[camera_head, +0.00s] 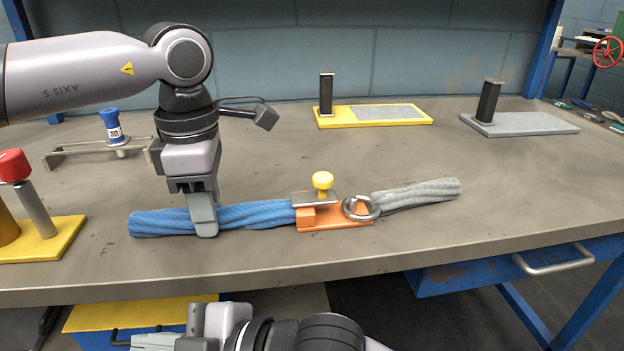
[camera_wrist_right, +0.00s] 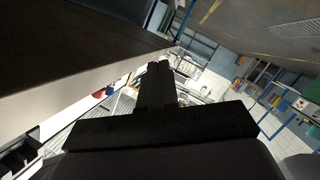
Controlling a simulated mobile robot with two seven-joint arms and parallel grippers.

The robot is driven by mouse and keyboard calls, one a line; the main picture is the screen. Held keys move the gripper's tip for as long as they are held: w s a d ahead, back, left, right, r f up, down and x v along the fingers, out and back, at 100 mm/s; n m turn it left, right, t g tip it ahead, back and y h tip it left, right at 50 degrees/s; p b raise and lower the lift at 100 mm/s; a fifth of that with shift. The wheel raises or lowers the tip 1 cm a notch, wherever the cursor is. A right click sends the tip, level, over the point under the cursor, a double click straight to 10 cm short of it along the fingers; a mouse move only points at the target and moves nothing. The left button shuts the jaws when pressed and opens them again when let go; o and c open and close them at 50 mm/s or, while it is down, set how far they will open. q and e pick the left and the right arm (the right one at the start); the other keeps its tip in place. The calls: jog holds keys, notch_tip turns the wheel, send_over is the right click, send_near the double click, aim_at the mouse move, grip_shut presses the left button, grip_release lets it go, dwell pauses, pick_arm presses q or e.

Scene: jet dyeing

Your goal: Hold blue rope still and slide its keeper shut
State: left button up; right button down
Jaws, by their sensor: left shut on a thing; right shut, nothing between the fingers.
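The blue rope (camera_head: 258,214) lies on the workbench, its right end at an orange block (camera_head: 335,217). My left gripper (camera_head: 205,228) points down and is shut on the blue rope, left of the block. The keeper seems to be the grey plate (camera_head: 311,198) with a yellow knob (camera_head: 322,181) on top of the orange block. A metal ring (camera_head: 361,208) sits at the block's right end, and a grey rope (camera_head: 425,193) runs right from it. My right gripper (camera_head: 190,329) is low in front of the bench edge, shut and empty; in the right wrist view its dark fingers (camera_wrist_right: 157,85) are together.
A yellow plate (camera_head: 400,115) and a grey plate (camera_head: 535,124), each with a dark post, stand at the back. A blue-capped item (camera_head: 112,126) on a bracket and a red-knobbed post (camera_head: 24,183) stand left. The bench right of the grey rope is clear.

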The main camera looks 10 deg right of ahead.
jog(key=s+a+r+n+g+h, duration=0.2)
jog(key=s+a+n+g, duration=0.2)
jog(key=n, duration=0.4)
jog(key=w+d+r+m+t+h, duration=0.3)
jog(key=d+r+m+h, duration=0.3)
jog(key=d+r+m, duration=0.3)
jog(key=w+d+r+m+t+h, duration=0.2)
jog(key=d+r+m+h, duration=0.5)
jog(key=m, duration=0.6)
jog(key=d+r+t, duration=0.1)
jog(key=d+r, duration=0.1)
jog(key=d, duration=0.1)
jog(key=shift+w+r+t, duration=0.3)
jog(key=shift+w+t, duration=0.1)
jog(key=shift+d, duration=0.1)
